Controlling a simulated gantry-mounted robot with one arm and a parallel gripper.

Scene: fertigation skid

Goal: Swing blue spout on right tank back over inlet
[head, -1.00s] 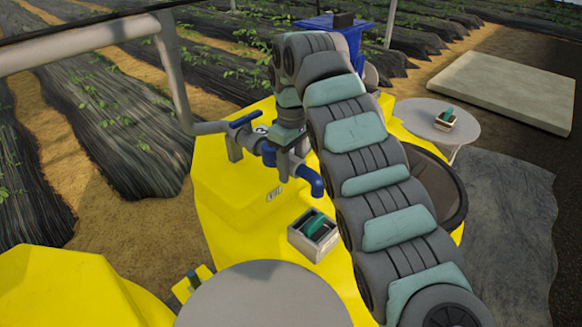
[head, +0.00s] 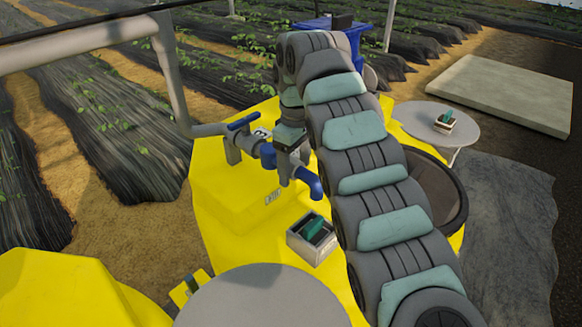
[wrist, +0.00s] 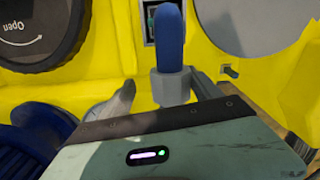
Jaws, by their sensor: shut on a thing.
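The blue spout (head: 310,182) sits on the end of the grey pipe fitting on the yellow right tank (head: 215,180). In the head view its mouth bends down to the right, over yellow tank surface. In the wrist view the spout (wrist: 169,38) stands at the centre above a grey hex collar (wrist: 171,86). My gripper (wrist: 160,92) has a grey finger on each side of that collar and is shut on the spout; the exact contact is partly hidden. I cannot tell which opening is the inlet.
A blue valve handle (head: 244,121) lies left of the spout. A small box with a green item (head: 312,238) sits in front. A dark round rim (head: 458,205) is partly behind my arm. In the wrist view, a black lid marked "Open" (wrist: 35,35) is at left.

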